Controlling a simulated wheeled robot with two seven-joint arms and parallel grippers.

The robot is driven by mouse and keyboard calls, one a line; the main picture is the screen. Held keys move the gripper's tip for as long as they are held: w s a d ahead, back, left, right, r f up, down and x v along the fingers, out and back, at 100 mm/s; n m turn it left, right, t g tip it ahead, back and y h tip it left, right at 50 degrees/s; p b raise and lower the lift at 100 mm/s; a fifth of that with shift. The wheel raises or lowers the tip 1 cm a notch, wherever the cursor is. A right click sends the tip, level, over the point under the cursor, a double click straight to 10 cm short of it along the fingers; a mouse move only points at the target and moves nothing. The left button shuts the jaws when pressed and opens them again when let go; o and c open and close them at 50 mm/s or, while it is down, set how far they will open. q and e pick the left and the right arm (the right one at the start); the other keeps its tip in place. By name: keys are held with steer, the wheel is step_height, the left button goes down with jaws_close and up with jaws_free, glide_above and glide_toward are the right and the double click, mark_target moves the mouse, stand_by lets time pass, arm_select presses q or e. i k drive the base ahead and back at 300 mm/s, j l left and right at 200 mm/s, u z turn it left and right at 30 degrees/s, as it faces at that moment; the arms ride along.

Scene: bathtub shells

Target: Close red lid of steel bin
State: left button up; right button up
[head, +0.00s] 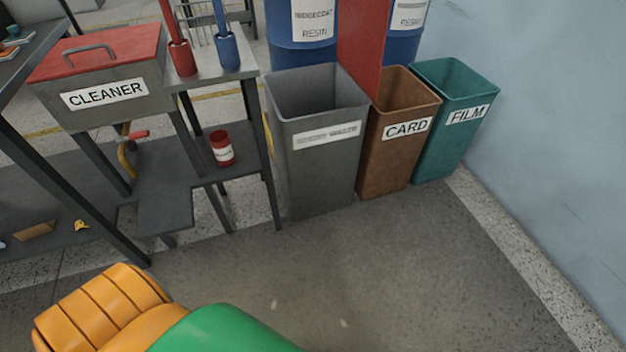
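A grey bin (322,172) with a white label ending in "WASTE" stands on the floor at centre, its top open and the inside visible. An upright red panel (361,42) rises behind its right rear edge, above the brown bin; I cannot tell whether it is hinged to the grey bin. At the upper left, a grey steel box (150,112) labelled "CLEANER" has a red lid (95,52) with a grey handle. That lid lies flat on the box and looks shut. Neither of my grippers is in view.
A brown "CARD" bin (393,160) and a green "FILM" bin (462,140) stand right of the grey bin, near the wall. A metal table (205,68) is at left. Orange and green shapes (225,330) fill the lower left. The middle floor is clear.

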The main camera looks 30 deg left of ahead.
mark_target(363, 25)
steer(key=i+l+u, duration=0.3)
steer(key=l+u, duration=0.15)
steer(key=l, duration=0.15)
steer(key=i+l+u, duration=0.25)
steer(key=l+u, duration=0.15)
steer(key=l, duration=0.3)
steer(key=i+l+u, duration=0.1)
steer(key=l+u, duration=0.35)
steer(key=l, duration=0.25)
steer(key=l+u, duration=0.4)
steer(key=l, duration=0.4)
steer(key=k+l+u, duration=0.1)
steer(key=l+u, duration=0.35)
steer(key=l, duration=0.3)
